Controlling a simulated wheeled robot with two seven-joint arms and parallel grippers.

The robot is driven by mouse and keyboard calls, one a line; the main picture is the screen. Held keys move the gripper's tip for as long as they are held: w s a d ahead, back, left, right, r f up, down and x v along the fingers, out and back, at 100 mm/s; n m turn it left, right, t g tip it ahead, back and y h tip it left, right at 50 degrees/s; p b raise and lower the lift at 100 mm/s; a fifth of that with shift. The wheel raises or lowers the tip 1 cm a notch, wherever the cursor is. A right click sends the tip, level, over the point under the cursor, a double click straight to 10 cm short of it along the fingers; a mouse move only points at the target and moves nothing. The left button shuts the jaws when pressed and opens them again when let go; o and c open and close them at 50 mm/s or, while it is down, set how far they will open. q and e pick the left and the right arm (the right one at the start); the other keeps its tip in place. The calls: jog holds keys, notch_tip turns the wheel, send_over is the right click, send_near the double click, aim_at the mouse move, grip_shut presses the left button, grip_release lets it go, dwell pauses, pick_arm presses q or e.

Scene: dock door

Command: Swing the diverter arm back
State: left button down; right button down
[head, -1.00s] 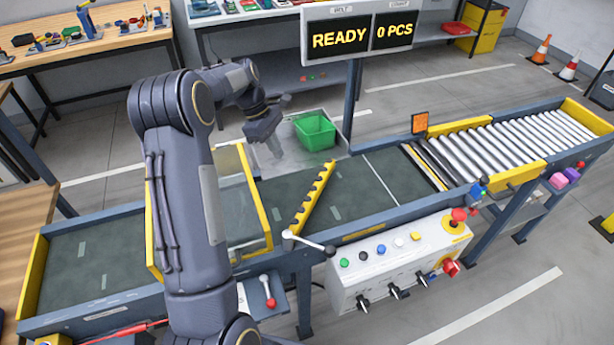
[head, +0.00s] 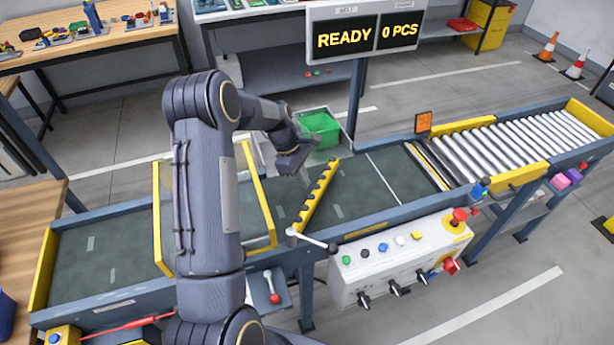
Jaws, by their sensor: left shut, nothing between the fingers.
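The yellow diverter arm (head: 317,195) with dark studs lies slantwise over the dark conveyor belt (head: 375,203). Its near end is by a lever with a black knob (head: 312,240) at the belt's front edge. My left arm rises in front of the belt and bends over it. My left gripper (head: 292,163) is shut and empty above the belt, just left of the diverter arm's far end. I cannot tell how close its fingertips are to the diverter arm. My right gripper is not in view.
A yellow-framed clear guard (head: 259,195) stands over the belt behind my left arm. A green bin (head: 318,128) sits beyond the belt. A control box (head: 402,258) hangs on the front side. Rollers (head: 520,145) continue to the right. A display (head: 366,35) reads READY, 0 PCS.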

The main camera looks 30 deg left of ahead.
pick_arm(q)
jog(key=shift+d, duration=0.5)
jog(key=shift+w+d+m, duration=0.25)
jog(key=shift+d+m, duration=0.25)
jog(key=shift+d, duration=0.35)
jog(key=d+m+g, duration=0.1)
jog(key=d+m, duration=0.1)
jog(key=d, duration=0.1)
jog(key=d+m+g, duration=0.1)
jog(key=d+m, duration=0.1)
jog(key=d, duration=0.2)
jog(key=s+d+m+g+b, duration=0.1)
jog(key=d+m, duration=0.2)
jog(key=d, duration=0.1)
jog(key=shift+s+y, duration=0.1)
jog(key=shift+y, duration=0.3)
jog(key=shift+s+d+m, duration=0.35)
jog(key=shift+d+m, duration=0.35)
jog(key=shift+d, duration=0.05)
jog(key=shift+s+d, duration=0.15)
jog(key=shift+s+d+g, duration=0.1)
jog(key=shift+d+g, duration=0.05)
jog(key=shift+g, duration=0.15)
